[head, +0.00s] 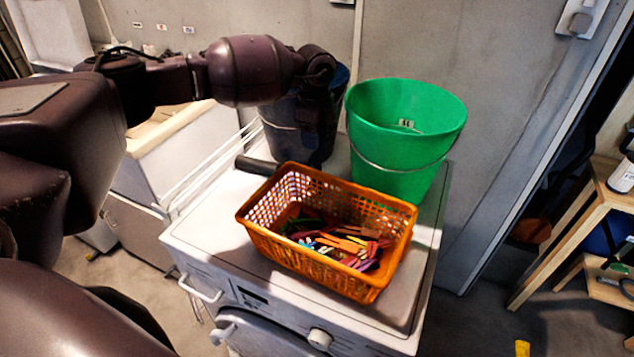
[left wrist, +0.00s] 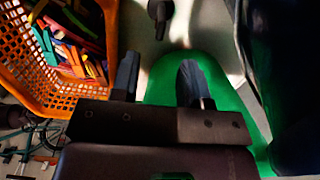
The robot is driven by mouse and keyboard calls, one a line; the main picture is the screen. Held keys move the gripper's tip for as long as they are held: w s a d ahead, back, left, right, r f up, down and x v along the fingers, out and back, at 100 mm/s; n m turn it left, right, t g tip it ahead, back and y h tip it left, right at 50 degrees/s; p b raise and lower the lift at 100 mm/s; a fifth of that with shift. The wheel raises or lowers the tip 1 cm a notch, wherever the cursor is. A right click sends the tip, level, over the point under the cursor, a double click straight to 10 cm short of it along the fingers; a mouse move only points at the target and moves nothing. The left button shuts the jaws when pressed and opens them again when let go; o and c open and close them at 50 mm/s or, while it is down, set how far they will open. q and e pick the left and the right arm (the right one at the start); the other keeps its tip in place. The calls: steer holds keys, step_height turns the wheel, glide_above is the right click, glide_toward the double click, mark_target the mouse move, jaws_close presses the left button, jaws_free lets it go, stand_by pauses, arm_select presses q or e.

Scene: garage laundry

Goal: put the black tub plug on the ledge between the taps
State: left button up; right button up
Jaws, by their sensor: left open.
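My left gripper (head: 309,145) hangs down behind the orange basket, in front of a dark bucket, and its tips are hard to make out there. In the left wrist view my left gripper (left wrist: 158,80) has its two dark fingers apart, with nothing visible between them. A small dark object (left wrist: 160,14) lies beyond the fingers; I cannot tell whether it is the black tub plug. I cannot make out the plug, the taps or the ledge in the head view. My right gripper is not in view.
An orange basket (head: 263,236) of coloured pegs, a green bucket (head: 404,130) and a dark bucket (head: 285,125) crowd the white machine top (head: 200,222). A dark cylinder (head: 256,165) lies beside the basket. Wooden shelving (head: 570,225) stands at right.

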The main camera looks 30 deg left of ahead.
mark_target(316, 163)
arm_select(q)
step_height(316, 163, down, 9)
steer(key=shift+w+r+b, duration=0.1)
steer(key=shift+r+b, duration=0.05)
steer(key=shift+b, duration=0.2)
steer(key=shift+r, duration=0.1)
jaws_close()
